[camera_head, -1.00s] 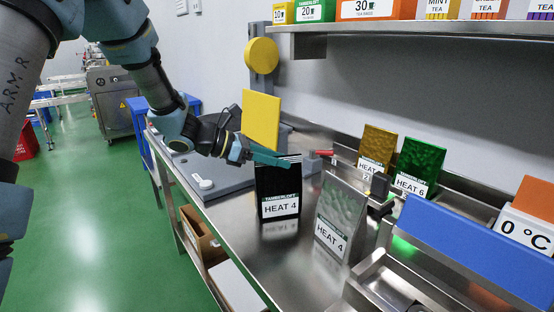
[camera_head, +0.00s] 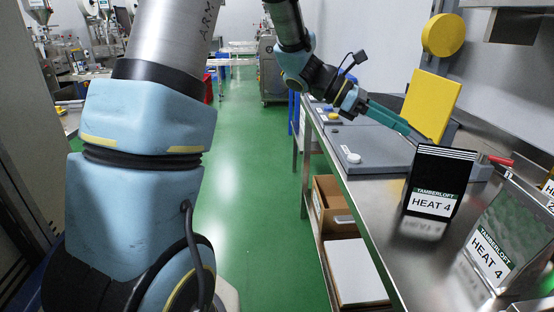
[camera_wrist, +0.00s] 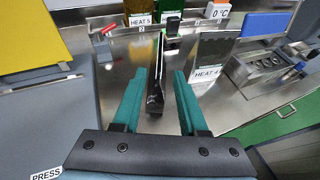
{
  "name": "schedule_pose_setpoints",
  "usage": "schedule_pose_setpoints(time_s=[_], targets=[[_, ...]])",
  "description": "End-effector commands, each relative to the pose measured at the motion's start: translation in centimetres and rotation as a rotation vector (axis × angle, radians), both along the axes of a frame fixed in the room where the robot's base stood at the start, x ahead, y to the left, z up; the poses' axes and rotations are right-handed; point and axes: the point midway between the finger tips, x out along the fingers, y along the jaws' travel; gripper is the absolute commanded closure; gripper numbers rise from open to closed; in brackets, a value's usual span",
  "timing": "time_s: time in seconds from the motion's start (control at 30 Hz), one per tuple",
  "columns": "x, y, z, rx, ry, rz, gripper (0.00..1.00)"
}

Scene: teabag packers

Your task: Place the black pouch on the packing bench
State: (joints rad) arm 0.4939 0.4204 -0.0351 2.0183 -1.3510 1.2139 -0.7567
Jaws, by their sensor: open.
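The black pouch (camera_head: 441,180), labelled HEAT 4, stands upright on the steel packing bench (camera_head: 385,205). In the wrist view the black pouch (camera_wrist: 155,98) shows edge-on in the gap between the two teal fingers, with space on both sides. My gripper (camera_head: 408,130) is open and sits at the upper left of the pouch in the head view. Both fingers of my gripper (camera_wrist: 159,75) show in the wrist view, spread apart and not closed on anything. I cannot tell how far the fingertips overlap the pouch in depth.
A silver HEAT 4 pouch (camera_head: 500,240) stands close to the right of the black one. A grey press (camera_head: 365,150) with a yellow plate (camera_head: 430,105) lies to the left. Cardboard boxes (camera_head: 335,205) sit below the bench. Green floor is clear on the left.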

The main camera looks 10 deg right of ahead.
Motion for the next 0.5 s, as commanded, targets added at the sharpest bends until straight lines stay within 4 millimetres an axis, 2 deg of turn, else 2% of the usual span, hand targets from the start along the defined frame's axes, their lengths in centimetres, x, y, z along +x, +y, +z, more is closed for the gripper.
schedule_pose_setpoints(time_s=[0.07, 0.17, 0.27, 0.4, 0.5], targets=[[0.0, 0.9, -0.5, 0.020, -0.029, -0.008, 0.58], [-0.1, 4.2, -2.5, 0.100, -0.143, -0.044, 0.58], [-0.2, 10.5, -5.7, 0.235, -0.346, -0.136, 0.58], [-0.4, 21.7, -9.8, 0.443, -0.678, -0.370, 0.58], [-0.6, 28.6, -11.3, 0.555, -0.881, -0.572, 0.58]])
